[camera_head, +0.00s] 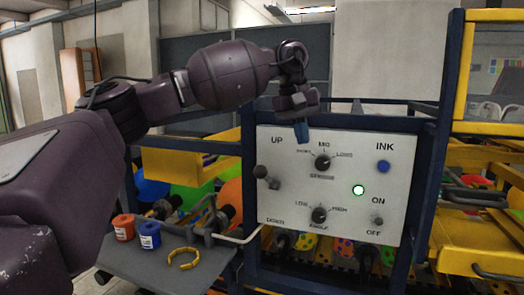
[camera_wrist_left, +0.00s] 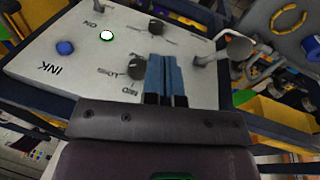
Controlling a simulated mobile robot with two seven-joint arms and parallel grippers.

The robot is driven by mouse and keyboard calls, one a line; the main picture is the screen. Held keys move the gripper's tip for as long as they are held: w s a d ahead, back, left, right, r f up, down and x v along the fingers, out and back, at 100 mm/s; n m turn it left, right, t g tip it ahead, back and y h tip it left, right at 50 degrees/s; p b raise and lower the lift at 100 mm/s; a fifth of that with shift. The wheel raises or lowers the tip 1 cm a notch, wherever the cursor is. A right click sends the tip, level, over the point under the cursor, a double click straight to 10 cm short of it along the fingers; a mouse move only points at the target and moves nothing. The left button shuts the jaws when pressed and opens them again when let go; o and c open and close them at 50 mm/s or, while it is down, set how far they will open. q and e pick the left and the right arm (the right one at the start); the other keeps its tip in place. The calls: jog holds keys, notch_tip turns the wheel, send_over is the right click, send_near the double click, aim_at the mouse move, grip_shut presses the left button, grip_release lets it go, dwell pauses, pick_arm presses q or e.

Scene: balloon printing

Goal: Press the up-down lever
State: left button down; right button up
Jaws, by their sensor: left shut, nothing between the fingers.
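The white control panel (camera_head: 330,240) faces me. Its up-down lever (camera_head: 261,172) is a dark knobbed handle on the left side, between the UP and DOWN labels. In the left wrist view, which is turned nearly upside down, the lever (camera_wrist_left: 238,48) sticks out to the right of my fingers. My left gripper (camera_head: 302,133) is in front of the panel's upper part, above and right of the lever. Its blue fingers (camera_wrist_left: 164,60) are shut, empty and apart from the lever. My right gripper is not in view.
A grey side tray (camera_head: 160,270) holds red and blue pots and a yellow ring.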

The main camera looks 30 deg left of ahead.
pick_arm(q)
jog(key=s+a+r+m+y, duration=0.1)
jog(key=s+a+r+y, duration=0.1)
jog(key=a+r, duration=0.6)
jog(key=shift+s+y, duration=0.3)
jog(key=shift+y, duration=0.2)
jog(key=shift+f, duration=0.15)
jog(key=p, duration=0.1)
send_near(268, 179)
jog(key=shift+s+a+f, duration=0.25)
jog(key=shift+s+f, duration=0.2)
jog(key=shift+s, duration=0.2)
jog(key=shift+s+f, duration=0.25)
jog(key=shift+f, duration=0.5)
jog(key=shift+f, duration=0.15)
